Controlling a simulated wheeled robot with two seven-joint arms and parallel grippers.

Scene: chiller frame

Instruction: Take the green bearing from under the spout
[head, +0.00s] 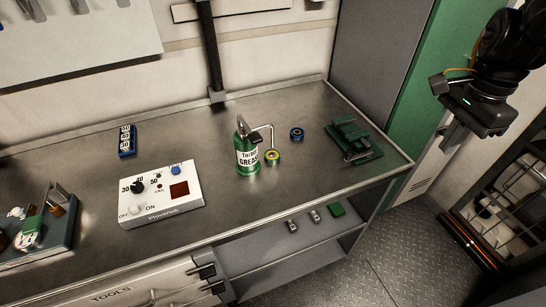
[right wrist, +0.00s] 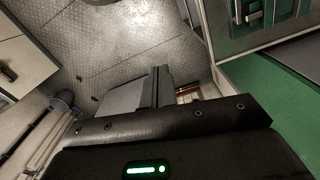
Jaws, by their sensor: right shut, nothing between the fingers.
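A small green bearing (head: 273,157) with a yellowish inner ring lies on the steel bench under the tip of the bent spout (head: 265,127). The spout belongs to a green and white grease can (head: 246,152) standing upright just to its left. A blue bearing (head: 297,134) lies behind and to the right of the green one. My right gripper (head: 450,138) is shut and empty, in the air beyond the bench's right end, well away from the bearing. Its fingers also show in the right wrist view (right wrist: 158,88). My left gripper is not in view.
A dark green clamp-like fixture (head: 352,138) stands near the bench's right end, between my right gripper and the bearings. A white control box (head: 161,195) and a blue block (head: 127,140) stand to the left. The bench front (head: 270,205) before the can is clear.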

